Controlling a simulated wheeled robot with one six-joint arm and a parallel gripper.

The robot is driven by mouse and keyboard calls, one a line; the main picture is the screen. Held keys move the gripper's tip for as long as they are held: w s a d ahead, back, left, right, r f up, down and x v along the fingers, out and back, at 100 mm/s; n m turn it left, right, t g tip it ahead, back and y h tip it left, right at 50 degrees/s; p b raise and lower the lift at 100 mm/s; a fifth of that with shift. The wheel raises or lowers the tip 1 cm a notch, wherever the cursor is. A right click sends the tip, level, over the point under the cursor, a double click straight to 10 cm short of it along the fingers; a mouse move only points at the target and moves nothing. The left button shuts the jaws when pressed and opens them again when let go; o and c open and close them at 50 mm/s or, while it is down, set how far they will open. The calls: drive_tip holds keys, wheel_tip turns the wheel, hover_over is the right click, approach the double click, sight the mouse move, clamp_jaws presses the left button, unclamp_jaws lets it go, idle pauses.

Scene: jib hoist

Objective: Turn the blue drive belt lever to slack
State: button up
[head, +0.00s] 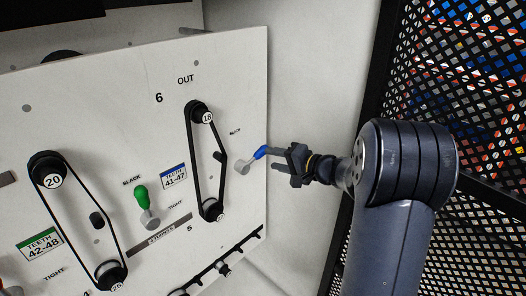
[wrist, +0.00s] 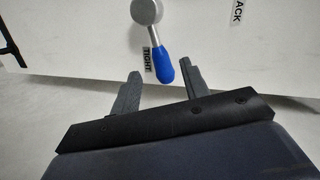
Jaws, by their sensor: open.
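The blue lever (head: 260,153) has a grey arm and round pivot (head: 242,167) near the right edge of the white panel. In the head view its handle points right and slightly up. In the wrist view the blue handle (wrist: 163,66) lies beside the TIGHT label (wrist: 148,62), and part of a SLACK label (wrist: 238,12) shows to the right. My gripper (head: 272,158) is open at the handle's end. In the wrist view the handle's tip shows between the two fingertips; contact cannot be told.
The drive belt (head: 191,155) runs left of the lever, around the pulley marked 18 (head: 203,115). A green lever (head: 142,197) and another belt (head: 60,220) are further left. Black mesh (head: 470,70) stands at the right, behind my arm.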

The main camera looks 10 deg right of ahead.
sight(261, 156)
drive_tip(key=p+x, duration=0.1)
drive_tip(key=x, duration=0.4)
clamp_jaws()
idle(0.4)
